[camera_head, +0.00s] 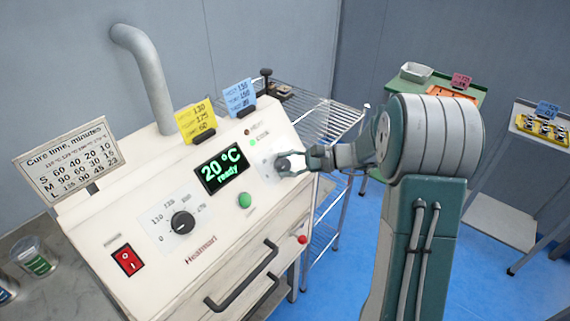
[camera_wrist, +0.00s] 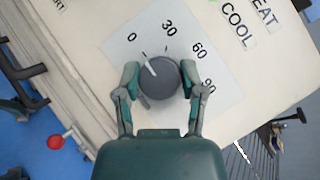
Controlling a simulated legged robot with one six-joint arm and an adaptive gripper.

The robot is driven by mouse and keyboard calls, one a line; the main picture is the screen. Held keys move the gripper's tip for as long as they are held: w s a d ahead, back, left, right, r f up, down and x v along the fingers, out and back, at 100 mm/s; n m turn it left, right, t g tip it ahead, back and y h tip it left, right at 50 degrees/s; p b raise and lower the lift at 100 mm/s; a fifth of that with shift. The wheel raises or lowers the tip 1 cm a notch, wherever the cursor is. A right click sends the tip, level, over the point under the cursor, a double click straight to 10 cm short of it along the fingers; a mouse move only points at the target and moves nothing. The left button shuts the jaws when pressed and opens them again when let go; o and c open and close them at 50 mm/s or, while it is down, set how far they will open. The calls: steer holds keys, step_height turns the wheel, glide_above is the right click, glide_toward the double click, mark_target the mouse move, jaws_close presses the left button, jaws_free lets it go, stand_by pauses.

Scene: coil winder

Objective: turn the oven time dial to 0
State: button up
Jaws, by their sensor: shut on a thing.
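The oven time dial (camera_wrist: 162,80) is a round dark grey knob on a pale scale plate marked 0, 30, 60 and 90 in the wrist view. Its white pointer line aims up and left, toward the 0 mark (camera_wrist: 131,37) or very close to it. My gripper (camera_wrist: 160,88) is shut on the dial, with one finger on each side of it. In the head view my gripper (camera_head: 290,164) reaches in from the right to the dial (camera_head: 282,163), which it partly covers.
The oven (camera_head: 140,225) also has a temperature dial (camera_head: 182,222), a display (camera_head: 222,168) reading 20 °C ready, a green button (camera_head: 245,200) and a red switch (camera_head: 128,260). A cure time chart (camera_head: 68,160) stands at left. A wire rack (camera_head: 325,125) stands behind right.

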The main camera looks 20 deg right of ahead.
steer(key=shift+s+f, duration=0.1)
steer(key=shift+f, duration=0.1)
steer(key=o, duration=1.1)
steer(key=shift+d, duration=0.1)
steer(key=shift+o, duration=0.2)
steer(key=shift+d+r, duration=0.1)
steer(key=shift+r, duration=0.05)
steer(key=shift+s+d+r, duration=0.1)
steer(key=shift+d, duration=0.3)
steer(key=v, duration=1.1)
